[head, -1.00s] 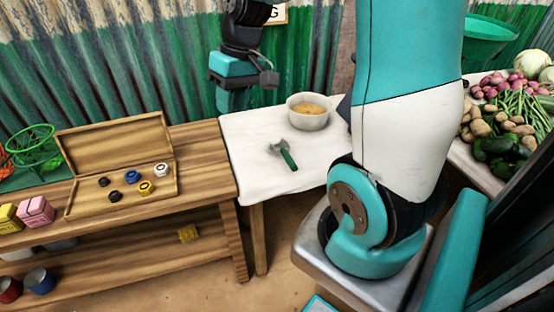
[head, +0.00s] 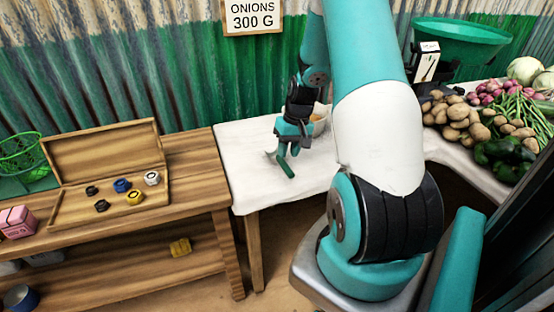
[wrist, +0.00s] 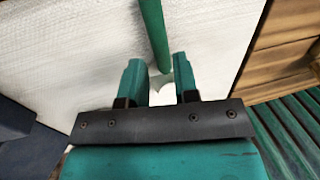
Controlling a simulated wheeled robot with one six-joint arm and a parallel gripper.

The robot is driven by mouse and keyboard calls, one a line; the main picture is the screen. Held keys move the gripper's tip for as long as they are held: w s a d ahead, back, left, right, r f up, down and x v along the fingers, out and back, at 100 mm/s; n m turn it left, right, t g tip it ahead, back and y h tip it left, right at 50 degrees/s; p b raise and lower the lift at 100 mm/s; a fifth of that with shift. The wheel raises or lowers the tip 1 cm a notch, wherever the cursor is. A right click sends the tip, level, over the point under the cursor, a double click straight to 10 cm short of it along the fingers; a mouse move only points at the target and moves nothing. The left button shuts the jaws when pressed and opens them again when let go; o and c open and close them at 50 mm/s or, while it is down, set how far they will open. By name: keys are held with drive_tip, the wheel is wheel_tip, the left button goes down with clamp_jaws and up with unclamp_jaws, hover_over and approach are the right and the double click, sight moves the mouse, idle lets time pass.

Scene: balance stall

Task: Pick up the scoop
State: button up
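The scoop (head: 286,166) lies on the white-covered table (head: 250,190), its green handle towards the front. My gripper (head: 291,146) is above it and hides part of it in the head view. In the wrist view, the scoop's green handle (wrist: 152,30) runs down from the top edge to between my gripper's fingertips (wrist: 160,66). Part of its pale head shows between the fingers, which are apart. I cannot tell whether either finger touches the scoop.
A bowl (head: 319,127) stands just behind my gripper, partly hidden. Left is a wooden table with an open box (head: 105,175) of several weights. Vegetables and a green basin (head: 460,48) are at the right. An onions sign (head: 253,17) hangs behind.

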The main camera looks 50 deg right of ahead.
sight(286, 164)
drive_tip(key=shift+s+x, duration=0.2)
drive_tip(key=shift+x, duration=2.85)
clamp_jaws()
